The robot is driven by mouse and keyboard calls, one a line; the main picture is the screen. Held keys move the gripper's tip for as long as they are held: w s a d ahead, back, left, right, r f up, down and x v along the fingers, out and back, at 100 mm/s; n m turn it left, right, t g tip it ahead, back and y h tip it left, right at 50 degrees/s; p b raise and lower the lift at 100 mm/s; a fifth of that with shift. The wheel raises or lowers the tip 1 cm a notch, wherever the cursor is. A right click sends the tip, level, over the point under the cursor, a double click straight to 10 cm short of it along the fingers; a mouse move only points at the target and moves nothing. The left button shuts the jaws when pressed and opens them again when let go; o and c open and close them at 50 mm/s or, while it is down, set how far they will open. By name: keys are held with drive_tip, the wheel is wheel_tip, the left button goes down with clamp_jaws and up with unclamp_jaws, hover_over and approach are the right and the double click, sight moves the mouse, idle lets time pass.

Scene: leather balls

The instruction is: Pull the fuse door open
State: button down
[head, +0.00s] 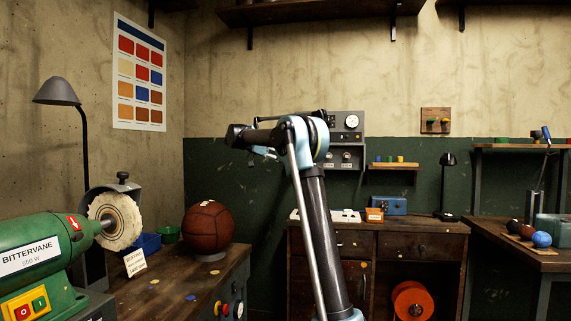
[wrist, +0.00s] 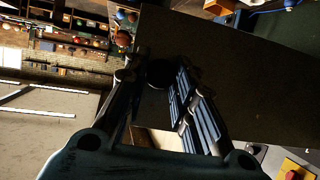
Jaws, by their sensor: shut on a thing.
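In the wrist view my gripper (wrist: 156,84) reaches up to a broad dark panel (wrist: 240,75), which looks like the fuse door. A dark rounded piece, perhaps its handle (wrist: 158,72), shows between the fingertips, and the fingers are shut on it. Deep shadow hides the exact contact. In the head view my gripper (head: 240,136) points left at the end of the bent arm, in front of the green and bare wall. I cannot make out the fuse door in the head view.
A gauge panel (head: 347,138) hangs on the wall just right of my arm. A workbench (head: 180,290) at left holds a brown leather ball (head: 209,227) and a green buffing machine (head: 40,262). A drawer cabinet (head: 410,247) stands behind my arm, and a table (head: 520,250) at right.

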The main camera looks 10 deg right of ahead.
drive_tip(key=shift+w+a, duration=0.1)
idle(0.4)
drive_tip(key=c, duration=1.3)
unclamp_jaws()
wheel_tip(320, 180, up, 10)
drive_tip(key=shift+f, duration=0.1)
